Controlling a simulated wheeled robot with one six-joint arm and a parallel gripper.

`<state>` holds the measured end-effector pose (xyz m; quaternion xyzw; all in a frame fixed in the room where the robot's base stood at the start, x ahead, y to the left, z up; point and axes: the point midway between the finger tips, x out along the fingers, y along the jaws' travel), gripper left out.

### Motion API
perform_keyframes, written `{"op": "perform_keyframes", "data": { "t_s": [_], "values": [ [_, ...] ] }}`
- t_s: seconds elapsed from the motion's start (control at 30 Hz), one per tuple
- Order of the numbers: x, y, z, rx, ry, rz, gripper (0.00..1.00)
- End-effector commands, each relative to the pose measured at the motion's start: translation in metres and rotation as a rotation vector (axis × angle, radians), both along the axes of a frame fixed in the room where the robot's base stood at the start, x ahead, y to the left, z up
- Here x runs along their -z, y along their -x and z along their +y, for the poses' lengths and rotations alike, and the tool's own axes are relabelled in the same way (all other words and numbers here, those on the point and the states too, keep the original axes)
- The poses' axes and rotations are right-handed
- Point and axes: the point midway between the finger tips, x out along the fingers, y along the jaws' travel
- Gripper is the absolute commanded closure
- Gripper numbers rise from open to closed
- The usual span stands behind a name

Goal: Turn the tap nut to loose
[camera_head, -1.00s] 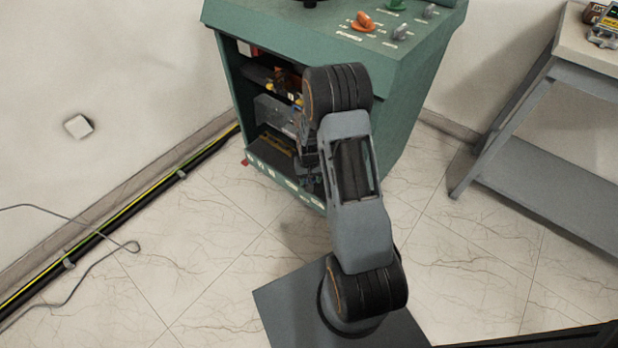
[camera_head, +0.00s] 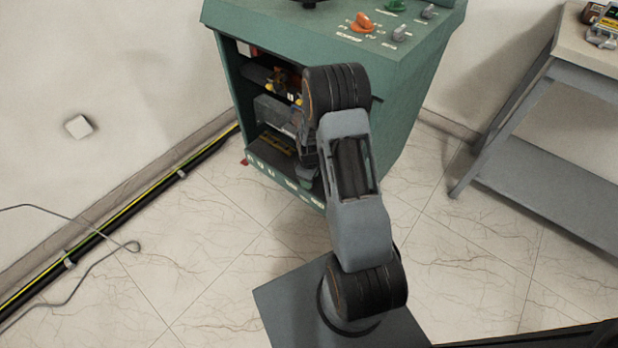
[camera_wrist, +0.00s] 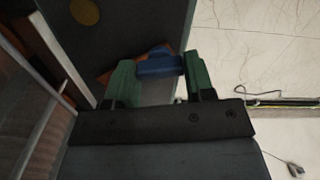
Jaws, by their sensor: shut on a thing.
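In the wrist view, my gripper (camera_wrist: 160,76) has two green fingers, one on each side of a small blue piece (camera_wrist: 158,65). The fingers are shut on this piece, which looks like the tap nut. An orange-brown part lies just behind it. In the head view, my arm reaches into the open side of the green transformer cabinet (camera_head: 395,130).
Orange, green and grey knobs (camera_head: 362,22) sit on the cabinet top. A grey bench (camera_head: 540,160) stands at the right. A black conduit (camera_head: 110,240) runs along the left wall, with a loose grey cable (camera_head: 90,232) near it. The tiled floor between is clear.

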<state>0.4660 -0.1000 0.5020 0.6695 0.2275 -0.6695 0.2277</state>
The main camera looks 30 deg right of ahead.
Motion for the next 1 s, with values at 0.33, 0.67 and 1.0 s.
{"op": "perform_keyframes", "data": {
  "t_s": [0.33,0.67,1.0],
  "values": [
    [0.0006,0.0013,0.0007,-0.329,-0.002,0.004,0.75],
    [0.0007,0.0015,0.0011,-0.617,-0.003,0.004,0.75],
    [0.0009,0.0017,0.0014,-0.815,-0.004,0.005,0.75]
  ]
}}
